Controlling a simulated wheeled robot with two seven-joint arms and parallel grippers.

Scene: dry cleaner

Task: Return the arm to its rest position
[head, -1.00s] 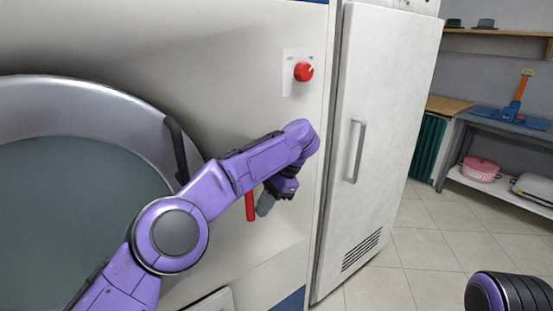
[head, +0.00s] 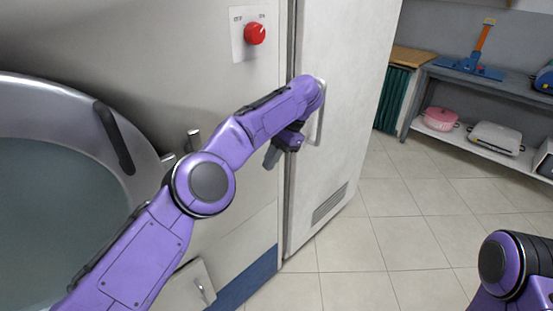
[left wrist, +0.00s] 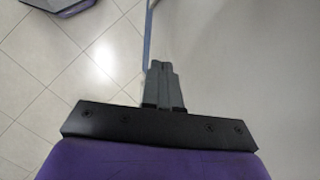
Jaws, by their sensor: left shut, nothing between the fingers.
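My left arm reaches in from the left in the head view, in front of the dry-cleaning machine (head: 225,95). Its gripper (head: 270,157) hangs below the wrist, in front of the edge between the machine and the white door. In the left wrist view the left gripper's fingers (left wrist: 163,75) are together with nothing between them, above the tiled floor. Part of my right arm (head: 510,270) shows at the lower right of the head view; its gripper is out of the picture.
A round door with a dark handle (head: 114,138) is at the left, and a red knob (head: 255,33) is on the panel. The white cabinet door (head: 345,110) has a handle close behind my left wrist. Shelves (head: 470,139) stand at the right. The tiled floor (head: 375,240) between is clear.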

